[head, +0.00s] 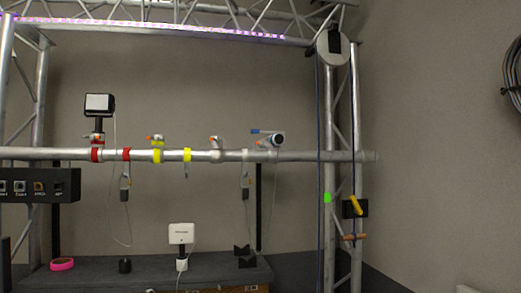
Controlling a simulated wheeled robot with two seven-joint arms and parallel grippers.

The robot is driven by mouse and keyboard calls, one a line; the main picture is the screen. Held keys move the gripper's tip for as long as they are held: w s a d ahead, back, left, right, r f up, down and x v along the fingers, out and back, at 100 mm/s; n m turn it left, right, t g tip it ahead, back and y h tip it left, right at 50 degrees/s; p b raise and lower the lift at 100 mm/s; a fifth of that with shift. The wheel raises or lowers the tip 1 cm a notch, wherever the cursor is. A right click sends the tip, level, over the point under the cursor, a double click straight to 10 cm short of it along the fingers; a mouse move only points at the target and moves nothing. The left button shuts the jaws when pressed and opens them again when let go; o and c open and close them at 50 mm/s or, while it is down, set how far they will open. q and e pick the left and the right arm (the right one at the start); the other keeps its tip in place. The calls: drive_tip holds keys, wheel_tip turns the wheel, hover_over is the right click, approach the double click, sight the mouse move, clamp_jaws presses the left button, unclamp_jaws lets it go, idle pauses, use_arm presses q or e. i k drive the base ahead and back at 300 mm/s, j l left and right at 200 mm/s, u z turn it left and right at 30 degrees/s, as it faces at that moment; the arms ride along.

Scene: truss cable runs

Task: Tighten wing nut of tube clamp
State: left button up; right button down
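A horizontal silver tube (310,156) spans the truss and carries several clamps. A red clamp (97,154) holds a box-shaped device (99,105) upright. A yellow clamp (158,152) has a small orange part on top, possibly its wing nut (151,138). A silver clamp (216,152) to its right also has a small orange part at its top. Farther right, a grey cylindrical device (277,140) with a blue part sits at the tube. Which clamp the task means, and how tight any nut is, I cannot tell. Neither gripper is in view.
A vertical truss (328,225) with dark cables stands right of centre. A black panel (40,185) with sockets is at the left. Below, a dark bench (215,267) holds a pink tape roll (62,264) and a white device (181,234). Thin cables hang below the tube.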

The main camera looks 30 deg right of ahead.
sight(262, 145)
drive_tip(key=i, duration=0.3)
drive_tip(key=i+z, duration=0.3)
drive_tip(key=z, duration=0.15)
drive_tip(key=i+z, duration=0.45)
drive_tip(key=k, duration=0.1)
